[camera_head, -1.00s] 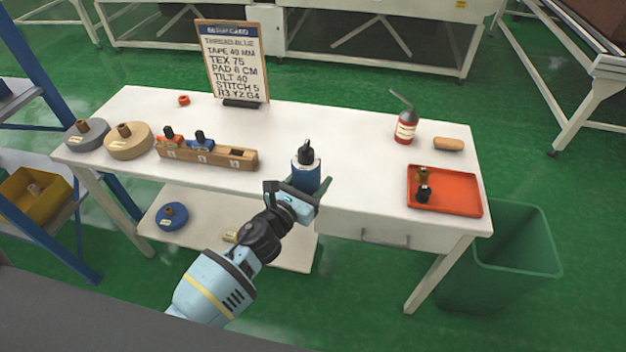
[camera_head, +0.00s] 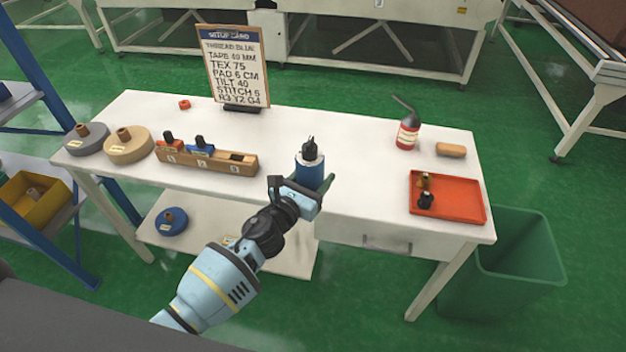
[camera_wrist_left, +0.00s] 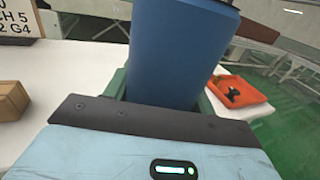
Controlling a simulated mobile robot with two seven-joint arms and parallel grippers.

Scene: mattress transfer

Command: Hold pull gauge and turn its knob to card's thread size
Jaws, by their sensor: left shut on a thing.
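The setup card (camera_head: 233,68) stands at the back of the table and reads thread blue, tape 40 mm, TEX 75, pad 6 cm, tilt 40, stitch 5. My right gripper is not in view.
A wooden block (camera_head: 207,163) with red and blue pieces stands left of the gauge. Grey and tan spools (camera_head: 128,149) lie at the left end. A red bottle (camera_head: 408,134) and an orange tray (camera_head: 450,200) are at the right.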

